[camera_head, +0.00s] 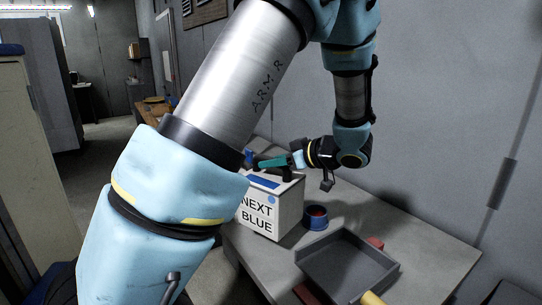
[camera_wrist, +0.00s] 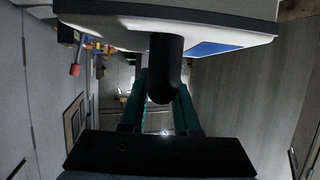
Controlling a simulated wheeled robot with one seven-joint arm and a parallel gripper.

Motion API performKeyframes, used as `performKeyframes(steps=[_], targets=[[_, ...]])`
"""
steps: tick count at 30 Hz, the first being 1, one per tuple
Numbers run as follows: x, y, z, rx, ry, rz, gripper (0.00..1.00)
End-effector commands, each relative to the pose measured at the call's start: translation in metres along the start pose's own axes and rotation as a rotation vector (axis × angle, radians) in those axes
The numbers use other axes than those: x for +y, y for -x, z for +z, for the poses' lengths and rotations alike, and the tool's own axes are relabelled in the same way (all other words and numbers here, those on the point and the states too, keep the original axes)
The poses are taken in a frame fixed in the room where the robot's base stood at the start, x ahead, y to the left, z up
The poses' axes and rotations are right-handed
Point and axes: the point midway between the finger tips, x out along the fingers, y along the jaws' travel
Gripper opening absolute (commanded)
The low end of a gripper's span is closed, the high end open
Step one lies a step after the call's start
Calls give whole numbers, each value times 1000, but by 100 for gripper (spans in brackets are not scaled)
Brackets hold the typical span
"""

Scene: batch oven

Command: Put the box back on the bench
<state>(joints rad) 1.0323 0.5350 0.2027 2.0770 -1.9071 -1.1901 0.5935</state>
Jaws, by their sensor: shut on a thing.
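The white box (camera_head: 272,212) reads "NEXT BLUE" on its front and has blue patches on its lid. It is upright at the left side of the grey bench (camera_head: 430,235). I cannot tell whether its underside touches the bench top. My gripper (camera_head: 268,162), with teal fingers, is at the top of the box, shut on its black handle. In the wrist view the white box (camera_wrist: 120,34) fills the top of the picture, and its dark rounded handle (camera_wrist: 165,70) stands between the fingers of my gripper (camera_wrist: 162,88).
A blue cup (camera_head: 316,222) with red inside stands just right of the box. A grey tray (camera_head: 347,268) lies at the front of the bench, with a red piece (camera_head: 375,243) and a yellow cylinder (camera_head: 372,298) beside it. The bench's right part is clear, against a wall.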

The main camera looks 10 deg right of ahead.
Motion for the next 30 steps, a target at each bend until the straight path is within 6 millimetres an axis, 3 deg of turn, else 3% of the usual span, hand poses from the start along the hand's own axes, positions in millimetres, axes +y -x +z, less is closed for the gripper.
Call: performKeyframes(steps=[14,30], targets=[[0,2,-3,-3,3,-1,0],[0,-13,36,-3,0,-1,0]])
